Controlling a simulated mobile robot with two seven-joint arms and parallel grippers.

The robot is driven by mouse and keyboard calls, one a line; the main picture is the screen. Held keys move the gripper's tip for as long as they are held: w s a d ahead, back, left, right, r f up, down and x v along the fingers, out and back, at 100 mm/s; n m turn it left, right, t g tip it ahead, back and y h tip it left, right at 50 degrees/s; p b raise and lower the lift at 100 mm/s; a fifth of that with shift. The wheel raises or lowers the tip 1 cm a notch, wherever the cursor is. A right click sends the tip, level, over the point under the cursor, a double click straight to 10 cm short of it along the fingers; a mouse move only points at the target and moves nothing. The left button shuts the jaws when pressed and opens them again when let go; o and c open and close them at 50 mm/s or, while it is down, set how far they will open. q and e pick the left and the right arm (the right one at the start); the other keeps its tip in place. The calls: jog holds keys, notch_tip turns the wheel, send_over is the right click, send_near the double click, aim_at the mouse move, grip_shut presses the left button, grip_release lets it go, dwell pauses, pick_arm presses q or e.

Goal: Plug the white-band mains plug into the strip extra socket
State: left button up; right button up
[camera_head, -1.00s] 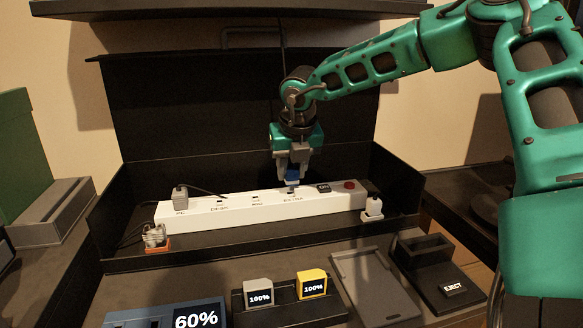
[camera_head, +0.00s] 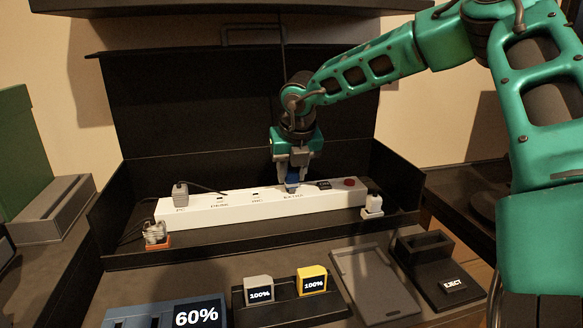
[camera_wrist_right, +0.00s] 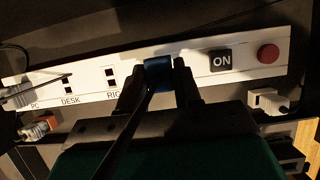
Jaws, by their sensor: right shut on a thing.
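My right gripper (camera_head: 291,172) is over the white power strip (camera_head: 235,203), shut on a dark blue plug (camera_head: 292,188). The plug also shows between the fingers in the right wrist view (camera_wrist_right: 158,72), with a dark cable running from it towards the camera. I see no white band on it. The plug is at the socket above the EXTRA label and covers that socket. I cannot tell whether it is fully seated. A white plug (camera_head: 373,205) stands beside the strip's right end. My left gripper is not in view.
A grey plug (camera_head: 181,194) sits in the PC socket. The DESK and RIG sockets are empty. A plug with an orange base (camera_head: 155,235) stands at the left. A red button (camera_head: 350,183) and an ON display (camera_wrist_right: 221,61) are to the right of the held plug.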

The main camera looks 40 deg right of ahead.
jog(key=shift+f, duration=0.55)
jog(key=o, duration=0.6)
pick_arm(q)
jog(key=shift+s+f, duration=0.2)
pick_arm(e)
jog(key=o, duration=0.5)
pick_arm(q)
jog(key=p, duration=0.1)
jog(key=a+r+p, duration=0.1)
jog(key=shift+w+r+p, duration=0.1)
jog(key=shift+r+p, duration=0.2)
jog(key=shift+p, duration=0.05)
pick_arm(e)
jog(key=v, duration=1.3)
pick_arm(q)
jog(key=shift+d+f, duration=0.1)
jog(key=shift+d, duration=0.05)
pick_arm(e)
jog(key=shift+f, duration=0.1)
